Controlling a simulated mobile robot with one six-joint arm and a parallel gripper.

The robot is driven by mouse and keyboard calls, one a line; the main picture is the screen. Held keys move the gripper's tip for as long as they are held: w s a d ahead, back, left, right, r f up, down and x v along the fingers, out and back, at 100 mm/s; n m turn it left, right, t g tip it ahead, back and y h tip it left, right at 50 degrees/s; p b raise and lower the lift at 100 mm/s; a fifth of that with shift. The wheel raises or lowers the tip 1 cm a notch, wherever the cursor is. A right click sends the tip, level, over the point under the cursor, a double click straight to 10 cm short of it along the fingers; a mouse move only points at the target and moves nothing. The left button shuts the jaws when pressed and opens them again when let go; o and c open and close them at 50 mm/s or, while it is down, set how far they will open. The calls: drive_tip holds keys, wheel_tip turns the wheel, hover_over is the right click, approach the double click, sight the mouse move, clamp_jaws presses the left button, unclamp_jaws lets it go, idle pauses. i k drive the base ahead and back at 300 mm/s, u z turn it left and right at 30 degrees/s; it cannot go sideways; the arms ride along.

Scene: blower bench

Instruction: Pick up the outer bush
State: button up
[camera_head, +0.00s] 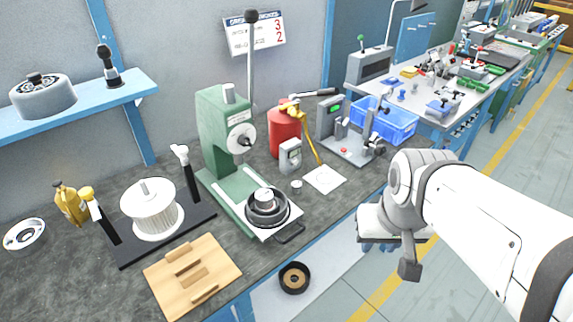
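A small pale metal ring or cylinder (297,186), perhaps the outer bush, stands on the dark bench in front of the grey gauge box; it is too small to tell for sure. A black round housing with a metal hub (266,203) sits on the plate of the green press. My gripper (409,269) hangs at the right, over the floor in front of the bench and well apart from these things. Only a dark grey end part of it shows, its fingers cannot be made out, and I see nothing held.
The green press (222,130) stands mid-bench. A white sheet (325,179), a grey gauge box (290,156), a red cylinder (285,130) and a blue crate (385,122) are around it. A white finned rotor (150,210) and wooden board (193,276) are left. The right-hand floor is mostly clear.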

sight(264, 197)
drive_tip(key=u, duration=2.35)
drive_tip(key=k, duration=0.7)
drive_tip(key=z, duration=1)
drive_tip(key=i, duration=1)
drive_tip(key=u, duration=0.1)
